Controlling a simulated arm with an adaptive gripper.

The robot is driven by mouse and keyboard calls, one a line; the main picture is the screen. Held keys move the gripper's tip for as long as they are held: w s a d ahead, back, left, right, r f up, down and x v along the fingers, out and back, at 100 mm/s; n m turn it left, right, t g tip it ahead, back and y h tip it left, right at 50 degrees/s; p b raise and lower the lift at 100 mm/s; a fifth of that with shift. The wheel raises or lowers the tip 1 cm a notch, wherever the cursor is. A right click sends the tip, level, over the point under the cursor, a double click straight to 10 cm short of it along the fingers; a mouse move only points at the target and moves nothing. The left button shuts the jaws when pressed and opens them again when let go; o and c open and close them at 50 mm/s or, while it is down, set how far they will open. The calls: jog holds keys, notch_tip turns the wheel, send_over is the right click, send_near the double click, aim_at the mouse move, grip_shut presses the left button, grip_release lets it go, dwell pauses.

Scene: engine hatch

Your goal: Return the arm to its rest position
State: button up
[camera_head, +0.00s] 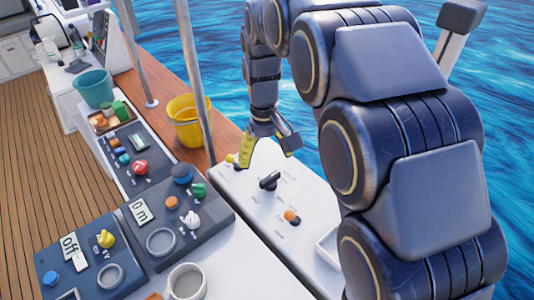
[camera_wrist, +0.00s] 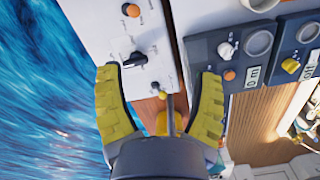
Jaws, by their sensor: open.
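My gripper (camera_head: 245,158) hangs at the far end of the white panel (camera_head: 262,210), with the arm reaching across the right side of the head view. In the wrist view my gripper (camera_wrist: 158,72) has its two yellow fingers spread wide with nothing between them. The panel carries a black rotary switch (camera_head: 270,180), an orange knob (camera_head: 291,216) and a small yellow knob (camera_head: 230,158). The black switch (camera_wrist: 135,60) and yellow knob (camera_wrist: 162,95) also show in the wrist view. I cannot tell exactly how high the fingers are above the panel.
Dark control panels (camera_head: 165,215) with knobs and labels stand left of the white panel. A yellow bucket (camera_head: 187,122) and a teal bucket (camera_head: 94,88) stand further back. A metal pole (camera_head: 196,70) rises near my gripper. Open water (camera_head: 350,110) lies beyond the panel on the right.

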jog(key=shift+s+d, duration=0.1)
jog(key=s+d+r+m, duration=0.1)
jog(key=s+d, duration=0.3)
jog(key=s, duration=0.5)
jog(key=s+d+r+m, duration=0.1)
jog(key=s+d, duration=0.3)
jog(key=s, duration=0.4)
jog(key=s+d+m+g, duration=0.1)
jog(key=s+d+m, duration=0.1)
jog(key=s+d, duration=0.3)
jog(key=s, duration=0.4)
jog(key=shift+s+r+m, duration=0.3)
jog(key=shift+r+m, duration=0.1)
dwell(0.4)
